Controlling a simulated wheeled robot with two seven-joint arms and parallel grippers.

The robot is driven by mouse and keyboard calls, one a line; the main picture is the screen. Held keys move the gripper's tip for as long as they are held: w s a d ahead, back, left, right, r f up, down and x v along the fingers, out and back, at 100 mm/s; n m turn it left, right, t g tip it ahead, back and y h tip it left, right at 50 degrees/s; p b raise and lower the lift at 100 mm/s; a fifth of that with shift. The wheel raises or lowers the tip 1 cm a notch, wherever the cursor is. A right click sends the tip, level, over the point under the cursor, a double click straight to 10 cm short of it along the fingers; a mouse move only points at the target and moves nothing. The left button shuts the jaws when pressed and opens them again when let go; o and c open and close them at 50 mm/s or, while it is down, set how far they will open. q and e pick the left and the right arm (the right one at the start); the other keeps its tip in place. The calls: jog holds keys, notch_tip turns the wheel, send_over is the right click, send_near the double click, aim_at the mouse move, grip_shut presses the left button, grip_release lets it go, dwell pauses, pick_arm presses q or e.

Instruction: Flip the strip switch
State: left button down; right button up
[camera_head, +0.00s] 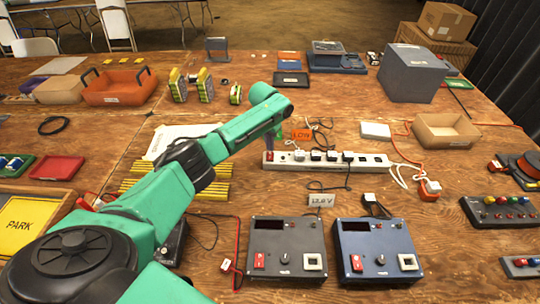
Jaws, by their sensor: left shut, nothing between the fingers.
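The white power strip (330,164) lies across the middle of the table, with several black plugs along it. Its red switch (270,157) is at the strip's left end. The switch's position is too small to tell. My left arm reaches in from the lower left, and my left gripper (269,146) points down just above and behind the switch. It is shut and empty. The arm's end partly hides the fingers, and I cannot tell whether they touch the switch. My right gripper is not in view.
An orange LOW tag (301,134) stands just behind the strip. Two switch boxes, one grey (286,250) and one blue (378,250), stand in front, with a 12.6 V card (321,200) behind them. Loose cables lie around the strip. An open cardboard tray (446,132) is to the right.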

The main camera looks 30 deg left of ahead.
aim_at(270, 153)
pick_arm(q)
jog(key=shift+f+b, duration=0.55)
jog(key=shift+f, duration=0.3)
dwell(0.8)
notch_tip(270, 153, up, 7)
jog(key=p, duration=0.7)
dwell(0.3)
